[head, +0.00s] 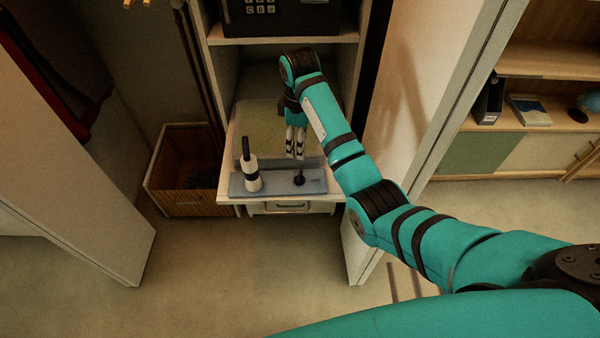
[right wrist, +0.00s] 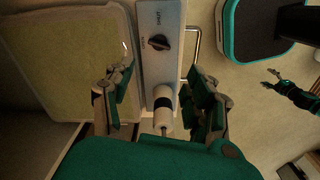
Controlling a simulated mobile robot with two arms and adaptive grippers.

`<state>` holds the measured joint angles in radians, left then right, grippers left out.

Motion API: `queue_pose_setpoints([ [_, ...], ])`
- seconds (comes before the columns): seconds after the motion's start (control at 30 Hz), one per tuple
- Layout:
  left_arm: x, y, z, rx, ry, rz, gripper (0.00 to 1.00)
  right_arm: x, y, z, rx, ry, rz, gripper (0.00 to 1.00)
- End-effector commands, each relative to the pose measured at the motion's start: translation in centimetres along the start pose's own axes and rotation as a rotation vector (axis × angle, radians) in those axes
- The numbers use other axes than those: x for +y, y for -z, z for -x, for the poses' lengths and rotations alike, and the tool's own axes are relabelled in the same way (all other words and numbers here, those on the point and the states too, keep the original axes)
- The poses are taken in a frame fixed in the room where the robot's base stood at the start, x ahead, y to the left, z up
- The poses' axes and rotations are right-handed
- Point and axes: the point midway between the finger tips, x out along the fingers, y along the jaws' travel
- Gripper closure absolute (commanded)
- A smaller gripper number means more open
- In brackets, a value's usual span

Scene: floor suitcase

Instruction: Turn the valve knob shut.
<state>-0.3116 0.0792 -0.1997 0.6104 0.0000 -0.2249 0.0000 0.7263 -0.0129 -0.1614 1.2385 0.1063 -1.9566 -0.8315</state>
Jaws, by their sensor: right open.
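The valve knob (head: 299,179) is small and black, on the right of a blue-grey panel (head: 277,186). In the right wrist view the knob (right wrist: 160,41) has its pointed end toward the label on its left; another label, seemingly "SHUT", is above it. A white cylinder with a black band (head: 250,175) stands on the panel's left. My right gripper (head: 296,150) is open and empty, behind the knob in the head view. In the right wrist view its fingers (right wrist: 160,88) are apart, with the cylinder between them in the picture. My left gripper (right wrist: 270,78) shows small there, fingers apart.
The panel lies at the front edge of a cabinet shelf (head: 228,160). A keypad safe (head: 290,15) sits on the shelf above. White doors stand on both sides. Open floor (head: 240,270) lies in front.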

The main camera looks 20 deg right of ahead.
Motion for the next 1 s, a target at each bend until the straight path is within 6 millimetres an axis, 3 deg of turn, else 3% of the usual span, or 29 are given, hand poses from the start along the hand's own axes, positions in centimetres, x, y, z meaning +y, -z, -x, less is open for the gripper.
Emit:
queue_pose_setpoints([
  [0.17, 0.1, -0.8, 0.3, -0.010, -0.002, 0.000, 0.33, -0.1, -0.1, -4.2, -0.005, 0.006, -0.003, 0.44],
  [0.43, -0.3, 2.8, 0.2, 0.045, 0.004, -0.001, 0.33, -0.1, -0.1, -10.0, -0.004, 0.003, -0.002, 0.44],
  [0.6, -0.4, 3.0, 0.0, 0.048, 0.005, -0.001, 0.33, -0.1, -0.1, -12.7, -0.003, 0.003, -0.003, 0.44],
  [0.8, -0.2, 1.6, -0.1, 0.028, 0.003, -0.001, 0.33, 0.0, 0.0, -14.1, -0.001, 0.000, -0.003, 0.44],
  [1.0, -0.1, 0.9, -0.1, 0.016, 0.001, -0.001, 0.33, 0.0, -0.1, -14.2, -0.001, 0.000, -0.003, 0.44],
])
